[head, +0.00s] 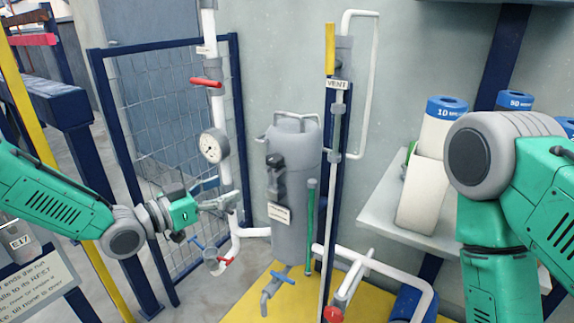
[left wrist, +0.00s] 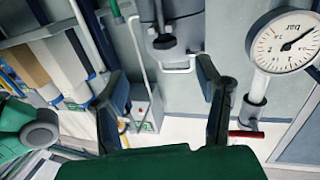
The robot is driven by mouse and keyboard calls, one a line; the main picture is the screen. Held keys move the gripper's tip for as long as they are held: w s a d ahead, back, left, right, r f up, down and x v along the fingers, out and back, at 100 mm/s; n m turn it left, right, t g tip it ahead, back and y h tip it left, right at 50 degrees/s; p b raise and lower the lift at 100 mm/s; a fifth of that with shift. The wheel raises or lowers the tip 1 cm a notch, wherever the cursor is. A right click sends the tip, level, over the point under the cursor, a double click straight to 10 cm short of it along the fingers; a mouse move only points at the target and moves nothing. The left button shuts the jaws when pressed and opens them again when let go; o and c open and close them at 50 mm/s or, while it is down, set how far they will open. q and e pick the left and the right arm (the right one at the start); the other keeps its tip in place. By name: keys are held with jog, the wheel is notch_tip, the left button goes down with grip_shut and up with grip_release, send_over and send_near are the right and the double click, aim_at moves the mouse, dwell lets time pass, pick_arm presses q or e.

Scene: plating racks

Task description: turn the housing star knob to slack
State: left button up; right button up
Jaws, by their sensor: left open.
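The grey cylindrical housing (head: 297,190) stands upright against the wall, with a handle on top. A dark knob-like fitting (head: 275,165) sits on its upper front left; its star shape is too small to make out. In the left wrist view the dark fitting (left wrist: 164,40) shows at the top, beyond the fingers. My left gripper (head: 224,194) is to the left of the housing, in front of the white pipe. Its two dark fingers (left wrist: 163,82) are apart with nothing between them, away from the knob. My right gripper is outside the head view.
A pressure gauge (head: 213,146) and a red-handled valve (head: 206,82) are on the white pipe near my left gripper. Blue and red small valves lie below it. A VENT pipe (head: 338,150) stands right of the housing. A shelf (head: 400,222) holds blue-capped containers.

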aim_at(268, 165)
pick_arm(q)
jog(key=shift+h, duration=0.3)
jog(key=b+x, duration=0.1)
jog(key=x, duration=0.3)
jog(key=b+x, duration=0.1)
jog(key=x, duration=0.4)
jog(key=b+x, duration=0.1)
jog(key=x, duration=0.3)
jog(key=shift+w+d+r, duration=0.15)
jog(key=shift+w+r, duration=0.25)
jog(key=shift+w+d, duration=0.2)
jog(key=shift+w, duration=0.05)
jog(key=shift+w+r, duration=0.1)
jog(key=shift+w, duration=0.1)
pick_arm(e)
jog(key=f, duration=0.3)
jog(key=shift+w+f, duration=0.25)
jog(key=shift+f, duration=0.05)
pick_arm(q)
jog(key=shift+d, duration=0.1)
jog(key=c, duration=1.2)
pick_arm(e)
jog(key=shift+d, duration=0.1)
